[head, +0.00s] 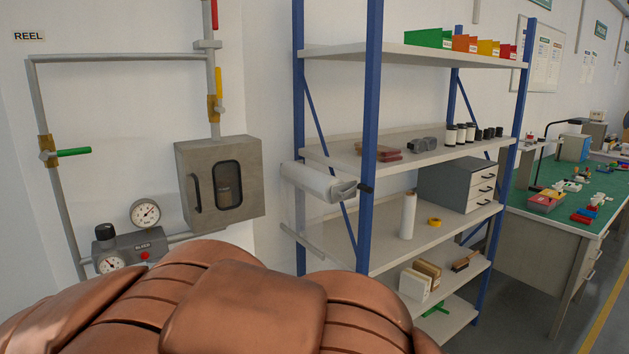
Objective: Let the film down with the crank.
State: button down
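A whitish roll (318,182), which looks like the film, hangs level on the left end of the shelf rack, at about middle-shelf height. At its near right end is a grey crank-like piece (343,190) with a dark knob (366,188) beside the blue post. A pale bar (301,240) sits lower on the same end of the rack. I cannot tell whether any film hangs between roll and bar. My gripper is not in view.
The blue-posted rack (370,120) holds bins, jars, a grey drawer unit (456,184) and an upright white roll (408,215). A grey wall cabinet (220,180), pipes and gauges (145,213) are left. A green-topped bench (560,210) stands right, with open floor before it.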

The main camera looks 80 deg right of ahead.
aim_at(314, 182)
jog(key=u, duration=0.1)
jog(key=k, duration=0.75)
jog(key=z, duration=1.6)
